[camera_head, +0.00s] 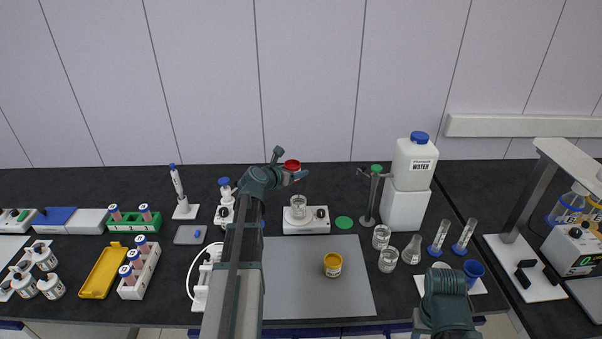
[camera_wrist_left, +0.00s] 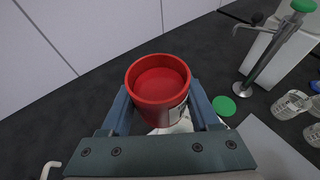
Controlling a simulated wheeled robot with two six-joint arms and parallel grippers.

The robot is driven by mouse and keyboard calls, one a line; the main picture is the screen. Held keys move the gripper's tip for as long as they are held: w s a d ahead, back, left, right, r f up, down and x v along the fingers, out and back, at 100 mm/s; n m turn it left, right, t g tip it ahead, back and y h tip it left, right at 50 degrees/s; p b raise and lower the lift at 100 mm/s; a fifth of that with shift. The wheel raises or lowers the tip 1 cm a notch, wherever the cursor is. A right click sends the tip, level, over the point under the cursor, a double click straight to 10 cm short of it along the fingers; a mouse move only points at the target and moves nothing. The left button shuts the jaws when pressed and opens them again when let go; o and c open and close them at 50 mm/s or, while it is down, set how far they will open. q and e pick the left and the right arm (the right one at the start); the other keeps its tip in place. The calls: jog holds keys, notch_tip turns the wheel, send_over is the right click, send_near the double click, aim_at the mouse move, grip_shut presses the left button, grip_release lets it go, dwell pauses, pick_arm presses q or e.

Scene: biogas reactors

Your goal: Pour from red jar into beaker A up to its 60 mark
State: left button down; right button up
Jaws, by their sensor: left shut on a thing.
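My left gripper (camera_head: 291,174) is shut on the red jar (camera_head: 291,165), held up at the back of the bench, above and behind a white stirrer-like device. In the left wrist view the red jar (camera_wrist_left: 158,85) sits between the two fingers of the left gripper (camera_wrist_left: 163,112), open at the top, with red inside. It looks roughly upright. A glass beaker (camera_head: 298,207) stands on the white device (camera_head: 306,226). Two more beakers stand to the right, one behind (camera_head: 381,237) and one in front (camera_head: 388,261). No letter or mark is readable, so I cannot tell which is beaker A.
A yellow-lidded jar (camera_head: 333,265) stands on the grey mat (camera_head: 300,292). A green disc (camera_head: 344,222) and a dark post stand (camera_head: 370,205) are right of the device. A white water container (camera_head: 414,165) is behind. A flask (camera_head: 412,250) is beside the beakers. My right arm shows at bottom right.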

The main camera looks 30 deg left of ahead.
pick_arm(q)
jog(key=a+f+m+b, duration=0.1)
jog(key=a+f+m+y+b, duration=0.1)
jog(key=f, duration=0.1)
jog(key=a+f+m+y+b, duration=0.1)
jog(key=b, duration=0.1)
jog(key=shift+s+f+m, duration=0.2)
jog(key=shift+f+m, duration=0.1)
jog(key=shift+f, duration=0.1)
pick_arm(e)
notch_tip(320, 180, down, 6)
jog(key=shift+r, duration=0.15)
pick_arm(q)
jog(key=shift+r+m+t+y, duration=0.4)
jog(key=shift+m+y, duration=0.2)
jog(key=shift+m, duration=0.2)
dwell(0.7)
jog(key=shift+f+m+y+b, duration=0.2)
jog(key=shift+m+y+b, duration=0.15)
jog(key=shift+b, duration=0.25)
pick_arm(e)
jog(key=shift+f, duration=0.5)
pick_arm(q)
jog(key=shift+a+r+m, duration=0.1)
jog(key=shift+r+m, duration=0.1)
jog(key=shift+m, duration=0.15)
dwell(2.0)
jog(key=shift+f, duration=0.2)
pick_arm(e)
jog(key=shift+f, duration=0.25)
